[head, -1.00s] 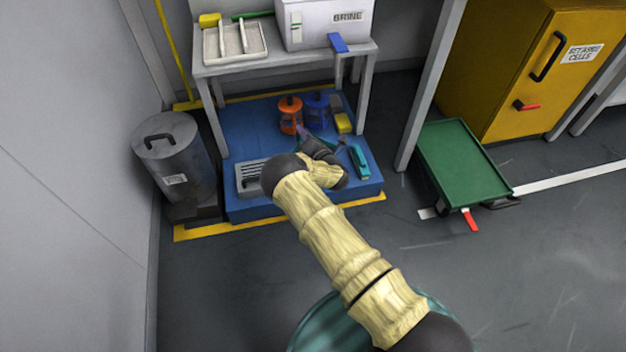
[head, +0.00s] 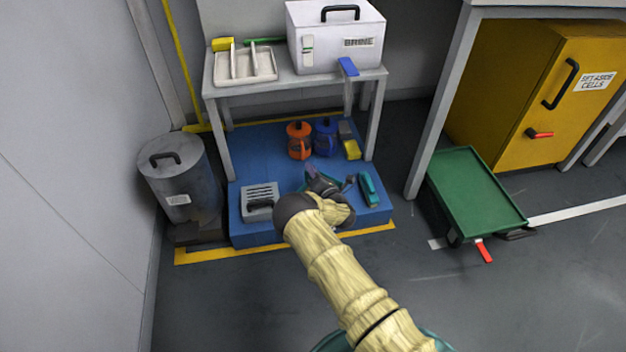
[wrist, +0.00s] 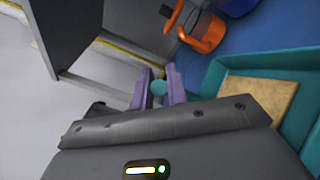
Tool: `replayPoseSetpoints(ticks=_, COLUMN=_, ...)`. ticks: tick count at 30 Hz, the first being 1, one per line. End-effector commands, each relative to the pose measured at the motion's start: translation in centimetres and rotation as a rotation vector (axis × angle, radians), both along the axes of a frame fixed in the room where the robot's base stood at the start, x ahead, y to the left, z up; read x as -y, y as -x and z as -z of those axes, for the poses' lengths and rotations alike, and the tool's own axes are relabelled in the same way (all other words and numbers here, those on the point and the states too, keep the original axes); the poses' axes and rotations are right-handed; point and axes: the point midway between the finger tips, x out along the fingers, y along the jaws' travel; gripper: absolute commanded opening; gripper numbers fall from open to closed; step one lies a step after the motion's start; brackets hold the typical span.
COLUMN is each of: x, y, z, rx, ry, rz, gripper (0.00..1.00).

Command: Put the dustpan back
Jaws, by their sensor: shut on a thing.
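My gripper (head: 316,177) is low over the front middle of the blue platform (head: 265,172). In the wrist view its purple fingers (wrist: 159,88) are shut on a teal handle end, which I take to be the dustpan's (wrist: 160,87). A teal, open, pan-like body with a flat tan piece inside (wrist: 255,98) fills the right of that view. Whether it joins the handle is hidden by my gripper. In the head view my gripper and arm hide most of what I hold. A narrow teal object (head: 369,188) lies on the platform right of my gripper.
An orange jug (head: 299,141) and a blue jug (head: 325,138) stand behind my gripper, with a yellow block (head: 352,150) nearby. A grey slotted holder (head: 260,195) is at left. A bench (head: 296,85) overhangs the platform's rear. A bin (head: 182,185) and a green cart (head: 475,190) flank it.

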Motion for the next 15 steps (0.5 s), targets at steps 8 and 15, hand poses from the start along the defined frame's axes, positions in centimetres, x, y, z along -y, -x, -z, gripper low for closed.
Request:
replayPoseSetpoints(ticks=8, x=0.0, y=0.0, z=3.1, rx=0.001, ry=0.000, rz=-0.001, gripper=0.00)
replayPoseSetpoints(ticks=15, x=0.0, y=0.0, z=3.7, rx=0.001, ry=-0.001, rz=0.000, gripper=0.00)
